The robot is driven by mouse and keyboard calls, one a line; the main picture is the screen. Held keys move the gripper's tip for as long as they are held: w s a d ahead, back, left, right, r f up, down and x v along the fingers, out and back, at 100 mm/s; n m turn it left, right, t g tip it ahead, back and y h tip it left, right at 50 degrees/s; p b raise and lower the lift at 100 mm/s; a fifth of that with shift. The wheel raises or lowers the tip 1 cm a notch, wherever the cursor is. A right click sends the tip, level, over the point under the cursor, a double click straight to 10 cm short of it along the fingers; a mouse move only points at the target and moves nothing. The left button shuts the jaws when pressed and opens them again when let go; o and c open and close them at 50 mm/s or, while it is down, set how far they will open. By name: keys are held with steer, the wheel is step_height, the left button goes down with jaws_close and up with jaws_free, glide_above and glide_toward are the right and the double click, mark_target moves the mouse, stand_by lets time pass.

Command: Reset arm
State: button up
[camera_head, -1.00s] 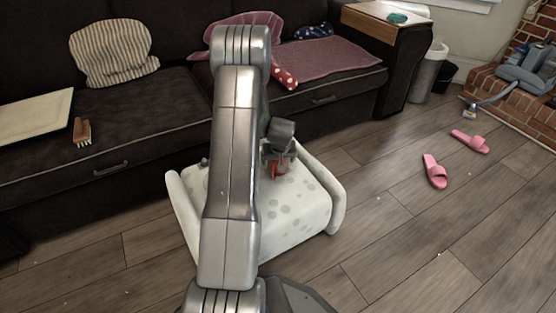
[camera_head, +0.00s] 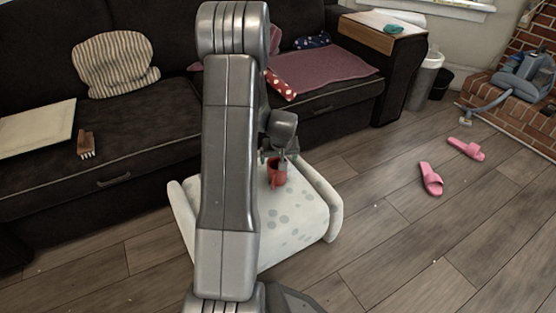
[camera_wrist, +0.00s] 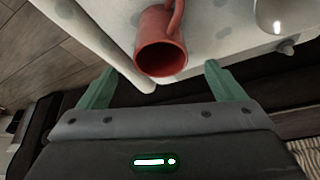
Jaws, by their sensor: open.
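My gripper (camera_head: 281,155) is at the end of my raised arm, just above and beside a red mug (camera_head: 277,176). The mug stands on a white spotted padded seat (camera_head: 300,215) in front of the sofa. In the wrist view, the two green fingers of my gripper (camera_wrist: 158,75) are spread wide. The red mug (camera_wrist: 162,55) shows beyond and between them, with its opening facing the camera and its handle at the top. Nothing is held between the fingers. My arm hides part of the seat and sofa in the head view.
A dark sofa (camera_head: 150,150) stands behind the seat, with a striped cushion (camera_head: 115,65) and a brush (camera_head: 86,145) on it. Pink slippers (camera_head: 431,179) lie on the wooden floor at right. A shiny, partly cut-off object (camera_wrist: 272,14) shows in the wrist view. Floor at front right is clear.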

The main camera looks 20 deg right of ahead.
mark_target(277, 161)
steer(key=shift+s+r, duration=0.15)
steer(key=shift+r, duration=0.2)
steer(key=shift+f, duration=0.1)
steer(key=b+x, duration=0.4)
steer(key=x, duration=0.7)
steer(key=shift+f, duration=0.3)
steer(key=shift+w+r, duration=0.25)
steer(key=shift+w, duration=0.05)
steer(key=shift+s+r+p, duration=0.1)
steer(key=shift+r+p, duration=0.9)
steer(key=shift+r, duration=1.1)
